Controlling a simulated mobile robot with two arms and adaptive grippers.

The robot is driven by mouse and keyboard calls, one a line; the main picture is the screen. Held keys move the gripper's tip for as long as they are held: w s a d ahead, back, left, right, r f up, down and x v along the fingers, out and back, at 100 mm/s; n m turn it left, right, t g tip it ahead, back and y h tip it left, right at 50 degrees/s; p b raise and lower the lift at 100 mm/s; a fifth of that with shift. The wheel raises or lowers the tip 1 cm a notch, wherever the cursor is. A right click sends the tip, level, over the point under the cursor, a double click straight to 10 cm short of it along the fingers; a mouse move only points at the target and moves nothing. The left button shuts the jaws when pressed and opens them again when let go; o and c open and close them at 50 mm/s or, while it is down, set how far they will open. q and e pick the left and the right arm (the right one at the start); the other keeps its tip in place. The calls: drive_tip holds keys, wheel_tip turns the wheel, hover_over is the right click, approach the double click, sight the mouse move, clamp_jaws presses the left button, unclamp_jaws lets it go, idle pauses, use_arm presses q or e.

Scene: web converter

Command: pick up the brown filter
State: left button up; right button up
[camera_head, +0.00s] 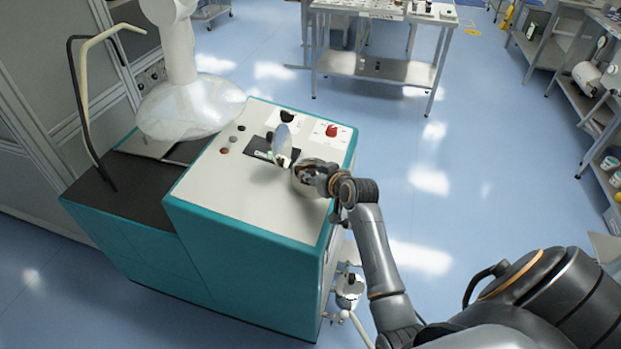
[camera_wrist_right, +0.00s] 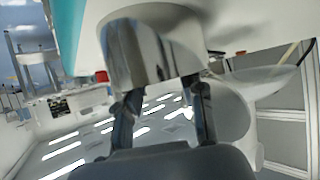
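No brown filter shows clearly in either view. A small silvery round cup (camera_head: 303,184) with some dark brown at its top is at the right side of the machine's white top. In the right wrist view a shiny metal cylinder (camera_wrist_right: 150,48) is close in front of the fingers. My right gripper (camera_wrist_right: 164,96) has its two fingers apart. Their tips reach the cylinder's lower edge, and I cannot tell whether they touch it. In the head view my right gripper (camera_head: 322,179) is at the cup and partly hides it. My left gripper is out of view.
The teal machine (camera_head: 245,262) has a red knob (camera_head: 332,130), several buttons and an upright thin disc (camera_head: 282,143) beside the cup. A white hood (camera_head: 190,107) hangs over its left part. A metal table (camera_head: 382,68) stands behind, shelves (camera_head: 598,125) at right. The blue floor between is clear.

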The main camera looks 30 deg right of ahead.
drive_tip(key=shift+w+f, duration=0.15)
drive_tip(key=shift+w, duration=0.15)
drive_tip(key=shift+s, duration=0.1)
drive_tip(key=shift+c, duration=0.4)
clamp_jaws()
